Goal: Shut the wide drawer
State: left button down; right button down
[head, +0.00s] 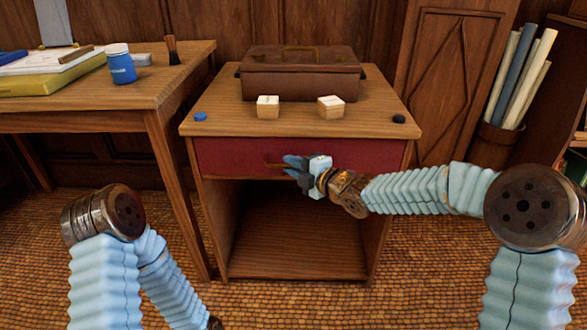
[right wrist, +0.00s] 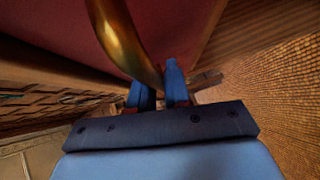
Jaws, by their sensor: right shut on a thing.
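The wide drawer (head: 230,155) has a dark red front just under the top of a wooden cabinet. No drawer inside shows above its front, so it looks closed or nearly closed; I cannot tell if it is fully flush. Its brass handle (head: 272,160) is partly hidden by my right gripper (head: 290,172). In the right wrist view the curved handle (right wrist: 124,40) runs down between the blue fingers of the gripper (right wrist: 160,88), which is shut on it. My left arm is at the lower left; its gripper is out of view.
On the cabinet top (head: 210,103) stand a brown case (head: 300,82), two small pale boxes (head: 268,107) (head: 331,107), a blue disc (head: 200,117) and a black knob-like thing (head: 399,119). An open, empty compartment (head: 295,230) lies below the drawer. A desk (head: 100,105) stands at left.

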jog(key=c, duration=1.2)
grip_release()
jog(key=shift+w+d, duration=0.1)
jog(key=shift+w, duration=0.1)
jog(key=shift+r, duration=0.1)
jog(key=v, duration=1.3)
jog(key=shift+s+d, duration=0.2)
jog(key=shift+s, duration=0.2)
